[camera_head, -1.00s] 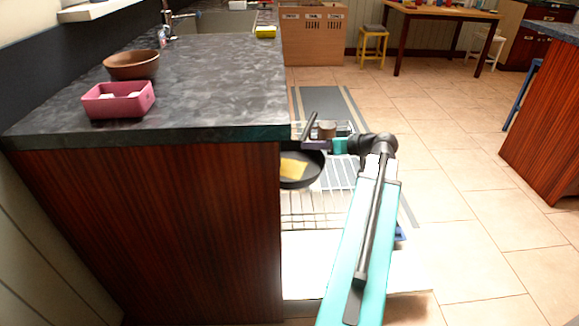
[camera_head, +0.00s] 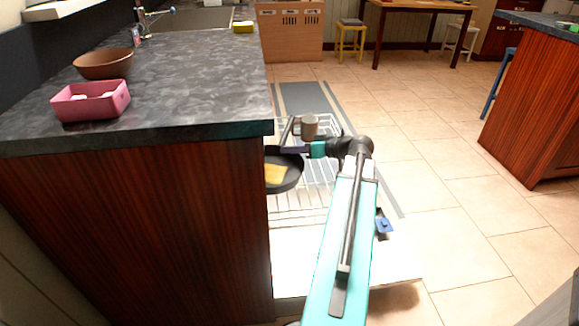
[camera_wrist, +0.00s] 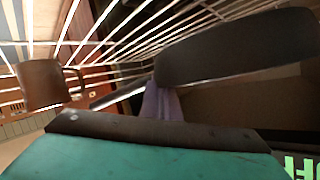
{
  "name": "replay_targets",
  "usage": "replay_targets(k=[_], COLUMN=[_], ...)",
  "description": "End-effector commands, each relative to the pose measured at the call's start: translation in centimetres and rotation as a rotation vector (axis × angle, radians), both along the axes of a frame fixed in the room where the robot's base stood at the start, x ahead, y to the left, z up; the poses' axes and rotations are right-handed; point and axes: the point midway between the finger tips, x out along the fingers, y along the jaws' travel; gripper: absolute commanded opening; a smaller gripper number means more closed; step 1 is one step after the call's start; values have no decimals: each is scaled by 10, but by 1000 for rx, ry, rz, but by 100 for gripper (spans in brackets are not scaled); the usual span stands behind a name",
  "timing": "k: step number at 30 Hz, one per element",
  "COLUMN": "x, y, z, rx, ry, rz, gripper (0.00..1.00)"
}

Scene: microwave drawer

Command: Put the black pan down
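The black pan (camera_head: 290,182) is at the wire rack of the pulled-out drawer, beside the counter's end panel, with a flat yellow piece (camera_head: 276,173) in it. Its left edge is hidden by the panel. The handle (camera_head: 288,131) points up and away. My gripper (camera_head: 294,149) is at the handle's base and looks shut on it. In the wrist view, the dark rounded handle (camera_wrist: 235,45) crosses in front of pale purple fingers (camera_wrist: 161,102). I cannot tell whether the pan's bottom touches the rack.
A brown mug (camera_head: 309,127) stands on the wire rack (camera_head: 318,192) right behind my gripper; it also shows in the wrist view (camera_wrist: 43,84). The counter (camera_head: 190,90) holds a brown bowl (camera_head: 103,65) and pink container (camera_head: 90,102). Tiled floor (camera_head: 440,220) is free at right.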

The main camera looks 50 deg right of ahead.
Motion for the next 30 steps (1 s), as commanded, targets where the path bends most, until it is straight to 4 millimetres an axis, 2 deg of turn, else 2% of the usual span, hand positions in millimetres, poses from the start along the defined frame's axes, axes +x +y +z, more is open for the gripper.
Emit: replay_targets(k=[3, 6, 19, 30], x=[0, 1, 1, 1], y=[0, 0, 0, 0], z=[-13, -17, -21, -54], rx=[3, 3, 2, 1], ry=[-4, -4, -4, -4], rz=[0, 0, 0, 0], gripper=[0, 0, 0, 0])
